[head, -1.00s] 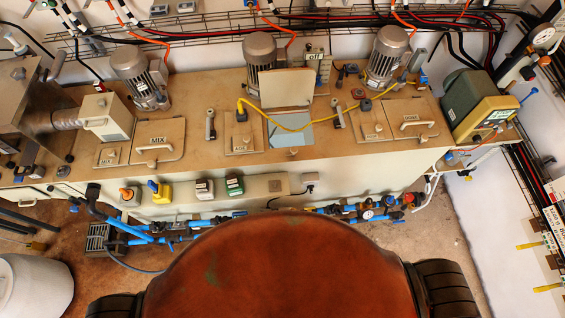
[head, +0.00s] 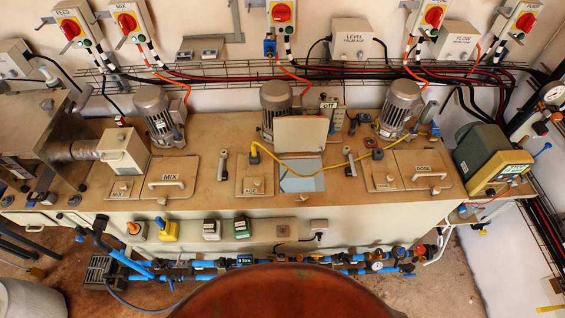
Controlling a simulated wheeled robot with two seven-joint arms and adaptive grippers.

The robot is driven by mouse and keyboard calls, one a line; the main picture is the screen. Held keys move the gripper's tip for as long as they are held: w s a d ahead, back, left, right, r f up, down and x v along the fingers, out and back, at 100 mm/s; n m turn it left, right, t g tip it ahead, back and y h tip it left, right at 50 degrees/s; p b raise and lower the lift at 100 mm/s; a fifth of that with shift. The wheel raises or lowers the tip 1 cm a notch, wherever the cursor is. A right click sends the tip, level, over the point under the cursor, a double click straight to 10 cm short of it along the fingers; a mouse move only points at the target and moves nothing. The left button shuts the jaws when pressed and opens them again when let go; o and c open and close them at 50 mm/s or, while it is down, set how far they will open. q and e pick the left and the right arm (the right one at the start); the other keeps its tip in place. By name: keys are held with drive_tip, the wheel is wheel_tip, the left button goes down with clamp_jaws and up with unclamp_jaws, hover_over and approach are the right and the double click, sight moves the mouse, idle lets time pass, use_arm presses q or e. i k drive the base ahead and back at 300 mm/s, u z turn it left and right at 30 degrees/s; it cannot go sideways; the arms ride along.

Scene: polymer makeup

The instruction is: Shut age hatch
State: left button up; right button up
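The age hatch lid (head: 302,132) is a beige square panel in the middle of the long machine top. It stands raised at the back edge of its opening (head: 300,180), which shows pale blue inside. A smaller labelled plate (head: 254,186) sits just left of the opening. Neither of my grippers is in view.
The MIX hatch (head: 168,178) on the left and the DOSE hatch (head: 425,170) on the right lie closed. Grey motors (head: 277,108) stand behind the hatches. Blue pipes (head: 210,272) run low along the front. A green and beige pump (head: 490,155) stands at the right end.

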sight(295, 133)
drive_tip(key=k, duration=1.1)
drive_tip(key=u, duration=0.9)
drive_tip(key=i, duration=0.95)
drive_tip(key=z, duration=0.3)
